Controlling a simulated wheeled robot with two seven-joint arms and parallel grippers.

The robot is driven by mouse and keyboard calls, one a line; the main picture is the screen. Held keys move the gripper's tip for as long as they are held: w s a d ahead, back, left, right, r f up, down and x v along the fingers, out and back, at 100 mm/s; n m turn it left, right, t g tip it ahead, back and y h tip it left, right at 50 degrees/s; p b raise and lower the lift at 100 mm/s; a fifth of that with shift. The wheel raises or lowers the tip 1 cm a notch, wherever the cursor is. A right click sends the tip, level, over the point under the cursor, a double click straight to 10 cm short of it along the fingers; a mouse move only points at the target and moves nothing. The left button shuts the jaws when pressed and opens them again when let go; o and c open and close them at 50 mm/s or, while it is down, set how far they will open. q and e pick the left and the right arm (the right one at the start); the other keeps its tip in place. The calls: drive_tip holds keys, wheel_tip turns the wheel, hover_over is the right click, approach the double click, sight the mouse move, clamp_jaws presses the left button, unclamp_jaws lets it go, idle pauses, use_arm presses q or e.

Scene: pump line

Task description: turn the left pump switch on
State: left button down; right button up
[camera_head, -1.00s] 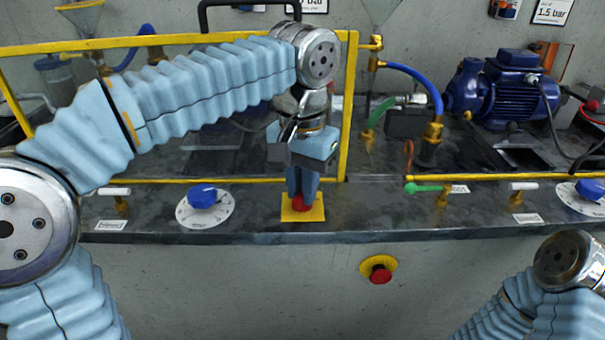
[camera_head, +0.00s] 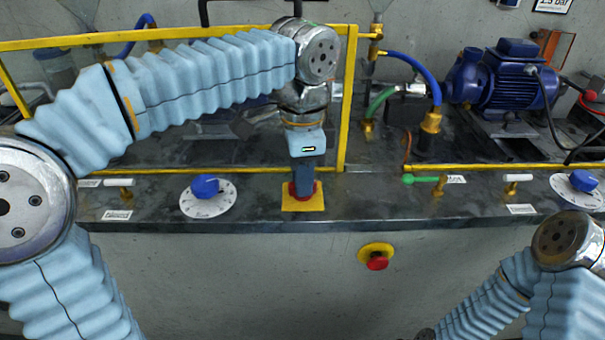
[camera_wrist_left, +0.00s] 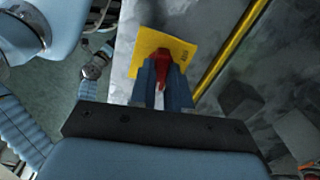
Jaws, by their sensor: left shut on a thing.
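The left pump switch is a red knob (camera_head: 317,189) on a square yellow plate (camera_head: 302,206) on the front ledge of the bench. My left gripper (camera_head: 303,190) points down at it and is shut on it; the fingers hide much of the knob in the head view. In the left wrist view the red handle (camera_wrist_left: 163,68) sits between the two fingers of the left gripper (camera_wrist_left: 161,80), above the yellow plate (camera_wrist_left: 181,48). My right arm shows at the lower right of the head view, but its gripper is not seen.
A blue dial (camera_head: 206,187) lies left of the switch on the ledge. A red emergency button (camera_head: 377,262) is on the front wall below. A yellow rail frame (camera_head: 346,110) stands just behind the left gripper.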

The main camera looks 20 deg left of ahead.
use_arm(q)
drive_tip(key=shift+m, duration=0.8)
drive_tip(key=shift+r, duration=0.1)
drive_tip(key=c, duration=1.1)
unclamp_jaws()
wheel_tip(320, 180, up, 12)
drive_tip(key=shift+f, duration=0.1)
